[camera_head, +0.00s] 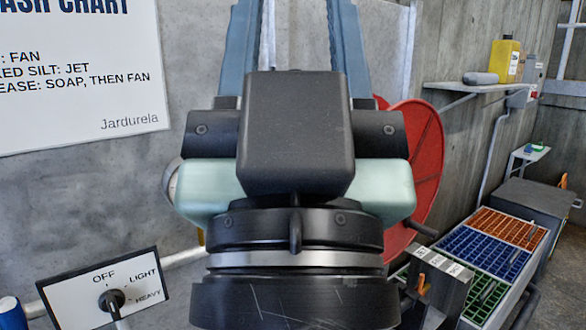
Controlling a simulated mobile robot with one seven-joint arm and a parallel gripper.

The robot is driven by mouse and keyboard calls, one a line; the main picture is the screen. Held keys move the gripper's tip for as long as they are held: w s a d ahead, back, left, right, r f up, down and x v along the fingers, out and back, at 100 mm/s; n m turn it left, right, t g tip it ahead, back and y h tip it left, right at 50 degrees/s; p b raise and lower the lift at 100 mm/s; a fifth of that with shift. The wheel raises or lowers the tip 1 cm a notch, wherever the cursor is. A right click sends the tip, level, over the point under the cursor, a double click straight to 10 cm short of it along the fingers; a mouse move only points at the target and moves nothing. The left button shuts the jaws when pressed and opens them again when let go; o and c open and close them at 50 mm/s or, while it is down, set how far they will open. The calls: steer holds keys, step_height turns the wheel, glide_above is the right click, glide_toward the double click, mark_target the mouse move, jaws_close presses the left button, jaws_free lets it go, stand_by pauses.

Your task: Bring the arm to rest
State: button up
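My gripper (294,45) fills the middle of the head view, close to the camera and pointing up. Its two blue-grey fingers stand wide apart, and I see only wall and a pale pipe between them. The fingertips run out of the top of the picture, so they are hidden. The black gripper body, with pale green sides, and the dark wrist below it cover the centre. My gripper touches nothing that I can see.
A wash chart (75,75) hangs on the concrete wall. A rotary switch panel (75,296) is at lower left. A red disc (421,145) is partly behind my gripper. At right are a shelf (475,87) with a yellow jug (504,60) and coloured crates (487,250).

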step_height(320, 180, up, 18)
steer(key=p, duration=1.6)
steer(key=shift+f, duration=0.1)
